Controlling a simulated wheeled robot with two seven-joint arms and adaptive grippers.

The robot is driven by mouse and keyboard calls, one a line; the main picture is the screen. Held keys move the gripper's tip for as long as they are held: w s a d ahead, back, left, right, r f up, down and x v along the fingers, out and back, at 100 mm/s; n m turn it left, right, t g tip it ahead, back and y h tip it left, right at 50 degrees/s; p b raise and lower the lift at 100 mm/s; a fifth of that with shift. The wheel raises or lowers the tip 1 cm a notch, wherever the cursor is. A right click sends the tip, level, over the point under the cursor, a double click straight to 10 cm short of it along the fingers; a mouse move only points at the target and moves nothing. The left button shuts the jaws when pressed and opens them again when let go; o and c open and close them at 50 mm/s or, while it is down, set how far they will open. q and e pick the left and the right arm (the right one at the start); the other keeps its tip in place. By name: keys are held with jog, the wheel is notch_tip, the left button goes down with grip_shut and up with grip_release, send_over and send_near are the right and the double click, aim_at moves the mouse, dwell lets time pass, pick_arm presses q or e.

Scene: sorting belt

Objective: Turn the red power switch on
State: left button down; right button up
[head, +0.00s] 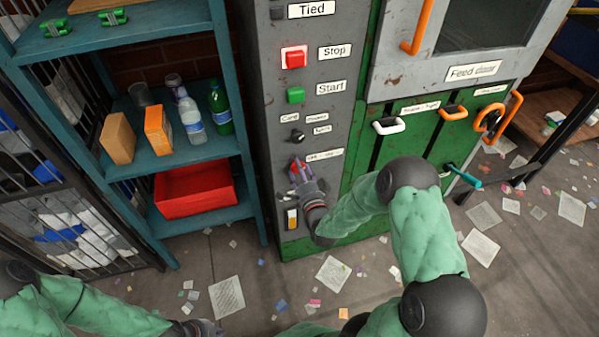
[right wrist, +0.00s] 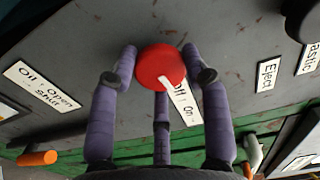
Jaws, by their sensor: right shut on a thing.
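The red power switch (right wrist: 160,64) is a round red knob on the grey panel. An "Off - On" label (right wrist: 184,103) shows just beside the knob, partly covered. Which way the knob points is hard to tell. My left gripper (head: 207,328) is at the bottom edge of the head view, away from the panel, with its fingers mostly out of sight.
Above are a red Stop button (head: 295,58), a green Start button (head: 295,95) and a small black knob (head: 297,135). A yellow-and-white switch (head: 292,218) sits below. Green levers section (head: 365,145) is at right. A teal shelf (head: 185,155) with bottles and a red bin (head: 195,190) stands left.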

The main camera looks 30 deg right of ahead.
jog(key=shift+w+d+r+m, duration=0.15)
jog(key=shift+d+r+m, duration=0.25)
jog(key=shift+m, duration=0.4)
jog(key=o, duration=1.1)
jog(key=shift+f, duration=0.15)
jog(key=shift+a+f, duration=0.1)
jog(key=shift+s, duration=0.2)
jog(key=v, duration=1.2)
